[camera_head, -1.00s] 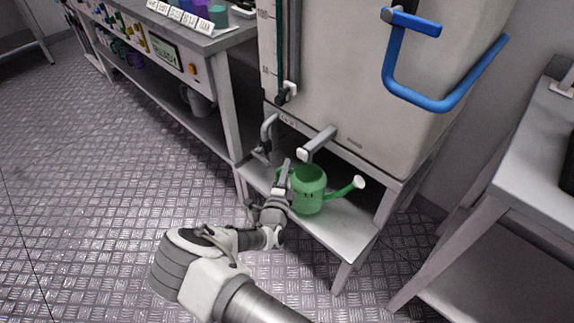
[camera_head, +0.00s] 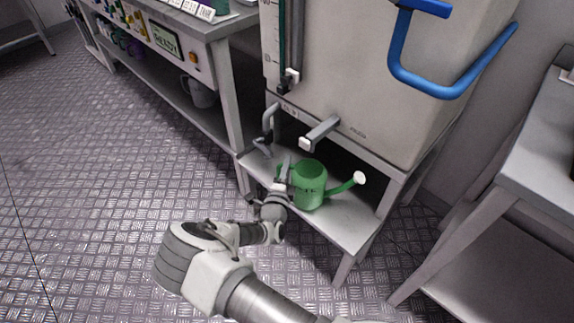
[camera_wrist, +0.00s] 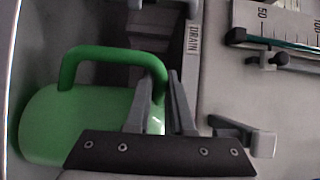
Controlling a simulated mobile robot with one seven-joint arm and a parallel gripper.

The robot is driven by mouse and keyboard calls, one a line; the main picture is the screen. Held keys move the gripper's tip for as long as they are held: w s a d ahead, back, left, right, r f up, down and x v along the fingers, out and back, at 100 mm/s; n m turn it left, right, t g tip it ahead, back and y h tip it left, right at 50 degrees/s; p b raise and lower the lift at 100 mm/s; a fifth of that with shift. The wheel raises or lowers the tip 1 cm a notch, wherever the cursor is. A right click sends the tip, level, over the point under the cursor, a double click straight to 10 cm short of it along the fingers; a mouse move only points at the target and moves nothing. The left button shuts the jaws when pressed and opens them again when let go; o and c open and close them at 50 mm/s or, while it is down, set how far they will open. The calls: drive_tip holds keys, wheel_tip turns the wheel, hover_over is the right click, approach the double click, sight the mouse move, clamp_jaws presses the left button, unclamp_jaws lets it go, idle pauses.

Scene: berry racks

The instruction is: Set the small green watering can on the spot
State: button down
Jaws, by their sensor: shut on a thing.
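The small green watering can (camera_head: 310,186) is upright over the low shelf (camera_head: 345,222) under the tank, its pale-tipped spout pointing right. I cannot tell whether its base touches the shelf. My gripper (camera_head: 282,172) is at the left side of the can, shut on its handle. In the wrist view the can (camera_wrist: 75,120) lies at the left, its handle (camera_wrist: 112,54) reaching to the fingers of my gripper (camera_wrist: 163,90). The spot is not clearly visible.
A tank (camera_head: 350,80) with a blue bent handle (camera_head: 430,98) stands above the shelf. A grey lever (camera_head: 320,132) juts out just above the can. A bench (camera_head: 215,50) is at left, another table (camera_head: 545,150) at right. The floor in front is open.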

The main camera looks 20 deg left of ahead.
drive_tip(key=shift+f, duration=0.3)
drive_tip(key=c, duration=0.7)
unclamp_jaws()
drive_tip(key=s+d+p, duration=0.3)
drive_tip(key=s+p, duration=0.2)
drive_tip(key=s, duration=1.2)
drive_tip(key=shift+d, duration=0.1)
